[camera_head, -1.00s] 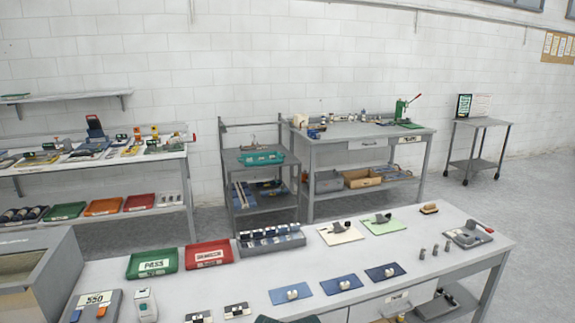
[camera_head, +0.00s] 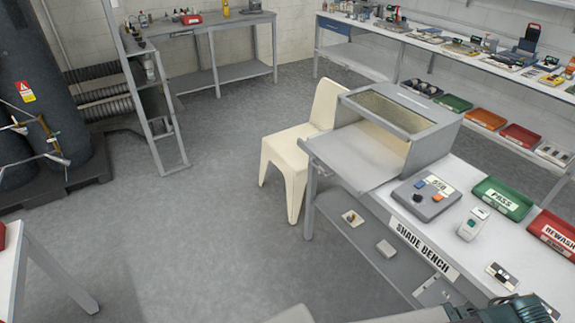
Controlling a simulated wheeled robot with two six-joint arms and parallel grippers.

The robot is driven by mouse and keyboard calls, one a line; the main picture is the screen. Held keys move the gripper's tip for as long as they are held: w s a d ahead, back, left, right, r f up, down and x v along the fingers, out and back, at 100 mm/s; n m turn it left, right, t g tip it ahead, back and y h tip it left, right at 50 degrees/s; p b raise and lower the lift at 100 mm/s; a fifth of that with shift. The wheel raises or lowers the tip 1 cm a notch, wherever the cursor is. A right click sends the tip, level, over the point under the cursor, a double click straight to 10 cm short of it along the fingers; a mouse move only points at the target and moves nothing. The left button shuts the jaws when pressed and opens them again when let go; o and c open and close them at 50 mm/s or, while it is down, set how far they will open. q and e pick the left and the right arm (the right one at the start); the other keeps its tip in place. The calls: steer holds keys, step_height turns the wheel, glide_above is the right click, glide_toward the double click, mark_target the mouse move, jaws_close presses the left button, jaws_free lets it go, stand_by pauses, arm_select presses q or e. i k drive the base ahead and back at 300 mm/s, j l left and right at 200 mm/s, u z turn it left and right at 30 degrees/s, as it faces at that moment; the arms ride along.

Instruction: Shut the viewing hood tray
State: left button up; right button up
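The viewing hood (camera_head: 432,143) is a grey box with a sloped window on top, standing at the far left end of the bench. Its tray (camera_head: 345,158) is a flat grey panel with a raised lip at its outer end. The tray is pulled out of the hood's open left side and reaches past the bench end toward the cream chair. Its inner end is inside the hood. Neither of my grippers shows clearly. Only pale and dark teal parts, which seem to be mine, show at the bottom edge, away from the tray.
The bench (camera_head: 425,248) carries a grey control box (camera_head: 428,212), a white handheld device (camera_head: 470,228), a green tray (camera_head: 500,196) and a red tray (camera_head: 558,230). A cream chair (camera_head: 290,150) stands close behind the pulled-out tray. The floor (camera_head: 200,225) left of the bench is open.

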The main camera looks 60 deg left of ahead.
mark_target(362, 164)
steer(key=u, duration=1.9)
steer(key=i+z, duration=0.45)
